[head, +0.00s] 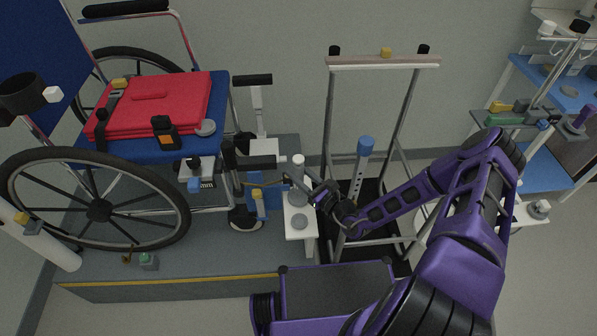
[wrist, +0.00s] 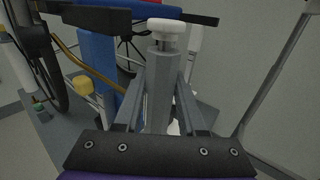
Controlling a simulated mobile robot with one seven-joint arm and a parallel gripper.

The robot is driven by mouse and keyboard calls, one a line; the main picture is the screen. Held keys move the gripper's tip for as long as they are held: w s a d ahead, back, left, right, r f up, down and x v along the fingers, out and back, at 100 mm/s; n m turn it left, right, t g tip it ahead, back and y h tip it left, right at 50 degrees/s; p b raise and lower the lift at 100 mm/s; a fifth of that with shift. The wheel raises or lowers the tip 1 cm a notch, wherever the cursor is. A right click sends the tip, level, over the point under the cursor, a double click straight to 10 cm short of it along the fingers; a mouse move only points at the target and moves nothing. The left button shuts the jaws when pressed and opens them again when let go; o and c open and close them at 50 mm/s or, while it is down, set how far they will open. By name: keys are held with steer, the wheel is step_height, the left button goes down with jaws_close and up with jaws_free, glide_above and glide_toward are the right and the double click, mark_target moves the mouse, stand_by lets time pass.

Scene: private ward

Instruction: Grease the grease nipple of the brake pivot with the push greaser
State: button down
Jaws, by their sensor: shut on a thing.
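The push greaser (head: 298,172) is a grey upright cylinder with a white cap, at the small white stand near the wheelchair's front. In the wrist view the greaser (wrist: 160,85) rises between my fingers, white cap at top. My gripper (head: 308,189) is shut on the greaser's body from the right; in the wrist view my gripper (wrist: 156,105) has one finger on each side of it. Whether its foot touches the stand is hidden. I cannot pick out the grease nipple or brake pivot for certain; a blue part with yellow pieces (head: 257,203) is left of the greaser.
The white stand (head: 300,242) carries a grey disc (head: 299,222). The wheelchair (head: 98,211), with a folded red cloth (head: 160,97) on its seat, fills the left. A grey walking frame (head: 328,130) stands behind my arm. A shelf trolley (head: 540,176) is at right.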

steer(key=shift+f+b, duration=0.6)
steer(key=shift+f, duration=0.35)
stand_by(0.6)
steer(key=shift+f, duration=0.2)
steer(key=shift+c, duration=2.1)
jaws_free()
steer(key=r+p+v, duration=0.4)
steer(key=v, duration=1.3)
steer(key=shift+s+d, duration=0.15)
steer(key=shift+d, duration=0.05)
steer(key=shift+r, duration=0.15)
